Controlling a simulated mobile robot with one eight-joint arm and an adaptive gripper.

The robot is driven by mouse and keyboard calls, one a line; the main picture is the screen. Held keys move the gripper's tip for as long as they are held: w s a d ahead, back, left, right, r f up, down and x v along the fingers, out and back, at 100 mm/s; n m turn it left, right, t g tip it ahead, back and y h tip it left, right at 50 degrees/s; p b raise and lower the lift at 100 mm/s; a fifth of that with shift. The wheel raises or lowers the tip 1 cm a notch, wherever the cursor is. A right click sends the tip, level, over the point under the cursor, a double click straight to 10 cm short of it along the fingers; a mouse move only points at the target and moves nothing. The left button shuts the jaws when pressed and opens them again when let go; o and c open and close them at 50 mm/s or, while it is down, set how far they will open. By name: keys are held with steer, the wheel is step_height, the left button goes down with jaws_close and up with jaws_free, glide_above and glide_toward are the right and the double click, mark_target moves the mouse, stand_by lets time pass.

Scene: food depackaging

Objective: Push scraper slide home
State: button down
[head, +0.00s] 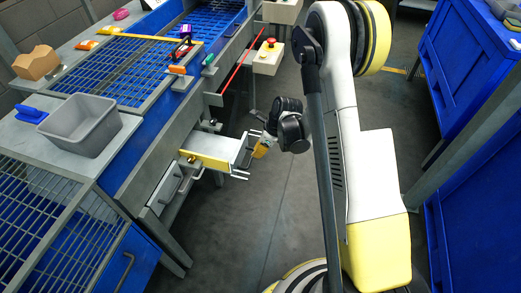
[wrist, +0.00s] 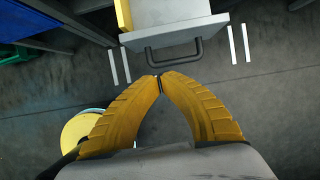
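The scraper slide (head: 212,144) sticks out from the side of the blue and grey machine, with a yellow side strip and a grey front plate. In the wrist view its pale top (wrist: 172,11) and front plate (wrist: 180,35) are at the top centre. A dark bar handle (wrist: 178,64) stands out from that front plate. My gripper (head: 258,152) is just outside the slide's front end. In the wrist view the yellow fingers of my gripper (wrist: 158,82) meet at their tips, with nothing seen between them. The tips are close to the handle's left part; contact cannot be told.
A grey bin (head: 81,126) and a blue scoop-like item (head: 31,114) stand on the machine top. A closed drawer (head: 168,188) lies below the slide. A control box with a red button (head: 268,57) is farther back. Open floor (head: 285,205) lies in front of the slide.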

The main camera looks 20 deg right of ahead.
mark_target(248, 165)
steer(key=w+a+f+b, duration=0.2)
steer(key=a+f, duration=0.1)
steer(key=shift+w+a, duration=0.15)
steer(key=shift+a, duration=0.05)
steer(key=shift+w+a, duration=0.35)
steer(key=shift+a, duration=0.05)
steer(key=w+a, duration=0.4)
steer(key=a, duration=0.2)
steer(key=w+a, duration=0.4)
steer(key=a, duration=0.2)
steer(key=w+a, duration=0.5)
steer(key=a, duration=0.1)
